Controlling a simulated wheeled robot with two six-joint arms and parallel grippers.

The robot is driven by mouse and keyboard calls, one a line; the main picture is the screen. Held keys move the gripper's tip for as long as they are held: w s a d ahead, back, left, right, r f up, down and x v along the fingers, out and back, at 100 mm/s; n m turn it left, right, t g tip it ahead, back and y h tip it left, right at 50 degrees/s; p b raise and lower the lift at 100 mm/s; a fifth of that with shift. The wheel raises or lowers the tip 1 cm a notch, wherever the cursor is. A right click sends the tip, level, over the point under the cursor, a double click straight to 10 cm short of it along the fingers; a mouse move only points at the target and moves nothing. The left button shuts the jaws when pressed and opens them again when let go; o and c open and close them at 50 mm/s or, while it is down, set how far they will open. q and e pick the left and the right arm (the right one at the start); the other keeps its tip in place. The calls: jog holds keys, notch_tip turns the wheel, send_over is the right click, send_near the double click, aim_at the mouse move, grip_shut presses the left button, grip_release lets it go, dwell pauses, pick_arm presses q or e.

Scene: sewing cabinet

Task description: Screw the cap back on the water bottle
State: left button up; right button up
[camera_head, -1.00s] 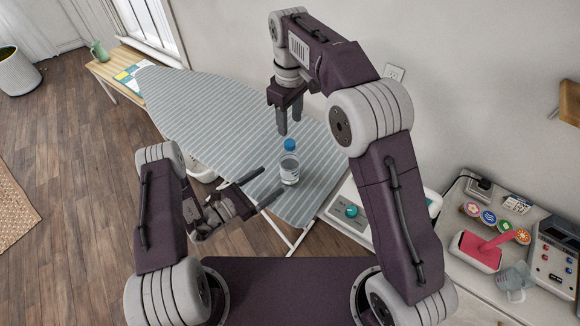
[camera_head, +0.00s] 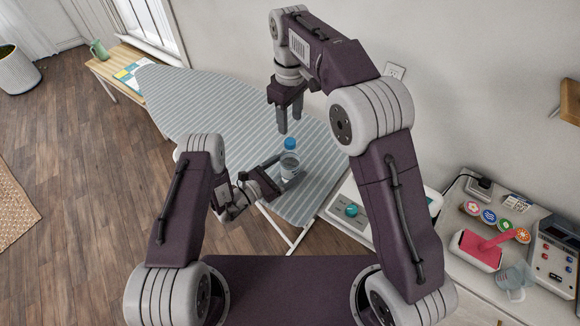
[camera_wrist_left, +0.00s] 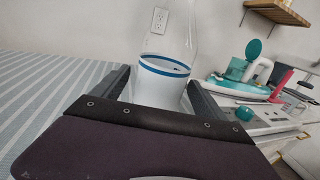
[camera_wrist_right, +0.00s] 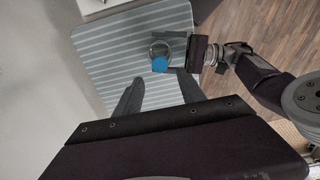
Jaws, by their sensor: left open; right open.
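The clear water bottle (camera_head: 288,166) stands upright on the striped ironing board. The blue cap (camera_head: 290,144) sits at its top; I cannot tell whether it is threaded on. My left gripper (camera_head: 280,172) is open, with its fingers on either side of the bottle's body; the left wrist view shows the bottle (camera_wrist_left: 165,68) between them. My right gripper (camera_head: 289,121) is open and empty, pointing down above the cap. In the right wrist view, the cap (camera_wrist_right: 159,64) lies beyond the fingertips (camera_wrist_right: 160,90).
The striped ironing board (camera_head: 220,115) has free room at the left and back. The wall is close behind.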

aim_at(290, 141)
pick_arm(q)
grip_shut()
dwell(0.3)
pick_arm(e)
jog(key=shift+f, duration=4)
grip_shut()
